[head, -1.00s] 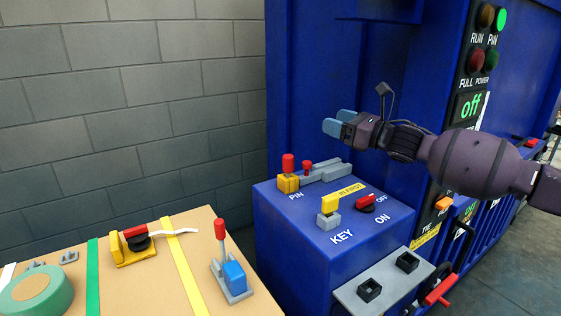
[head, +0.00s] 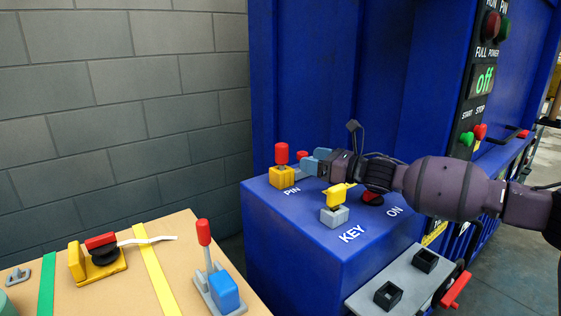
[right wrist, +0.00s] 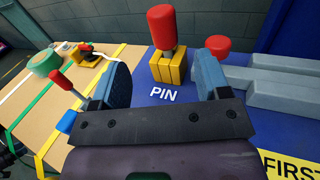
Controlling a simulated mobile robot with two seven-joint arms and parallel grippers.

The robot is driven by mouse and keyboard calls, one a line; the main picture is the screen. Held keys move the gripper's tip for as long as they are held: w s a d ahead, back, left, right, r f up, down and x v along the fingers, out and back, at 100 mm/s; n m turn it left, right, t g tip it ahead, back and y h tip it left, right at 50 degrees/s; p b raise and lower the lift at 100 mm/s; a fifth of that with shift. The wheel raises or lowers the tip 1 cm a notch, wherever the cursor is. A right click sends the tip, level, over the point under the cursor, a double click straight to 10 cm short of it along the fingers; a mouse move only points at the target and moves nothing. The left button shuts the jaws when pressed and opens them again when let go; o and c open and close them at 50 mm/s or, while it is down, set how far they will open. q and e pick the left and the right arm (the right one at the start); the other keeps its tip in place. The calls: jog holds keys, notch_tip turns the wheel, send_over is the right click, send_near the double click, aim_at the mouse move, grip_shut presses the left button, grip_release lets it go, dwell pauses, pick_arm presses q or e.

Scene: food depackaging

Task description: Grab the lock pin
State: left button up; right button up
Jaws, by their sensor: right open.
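The lock pin (head: 281,153) has a red cylindrical handle and stands upright in a yellow block (head: 282,178) on top of the blue machine box, by the PIN label. In the right wrist view, its red handle (right wrist: 162,24) stands ahead of my gripper, and its yellow base (right wrist: 169,67) shows between the fingers. My right gripper (head: 316,160) is to the right of the pin, open and apart from it. Its two blue-grey fingers (right wrist: 163,80) frame the pin in the right wrist view, with nothing between them. My left gripper is not in view.
A red knob (right wrist: 219,46) and grey rails (right wrist: 280,82) sit right of the pin. A yellow key (head: 337,196) and red switch (head: 372,197) stand nearer on the blue box (head: 290,225). A tan table (head: 120,285) at left holds a red-handled lever (head: 204,233).

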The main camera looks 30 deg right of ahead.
aim_at(282, 156)
jog(key=x, duration=0.3)
jog(key=shift+b+x, duration=0.4)
jog(key=shift+x, duration=0.55)
jog(key=shift+w+a+f+b, duration=0.15)
jog(key=shift+w+a+f, duration=0.1)
jog(key=shift+w, duration=0.25)
jog(key=shift+w+a+f+b, duration=0.15)
jog(key=shift+w+a+f, duration=0.1)
jog(key=shift+w, duration=0.3)
jog(key=shift+w+a+f+b, duration=0.15)
jog(key=shift+w+f, duration=0.1)
jog(key=shift+w, duration=0.25)
jog(key=shift+x, duration=0.9)
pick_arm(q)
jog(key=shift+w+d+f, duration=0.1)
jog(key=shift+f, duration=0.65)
pick_arm(e)
jog(key=shift+r, duration=0.1)
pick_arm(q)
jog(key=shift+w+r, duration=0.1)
pick_arm(e)
jog(key=shift+c, duration=0.5)
jog(key=c, duration=1)
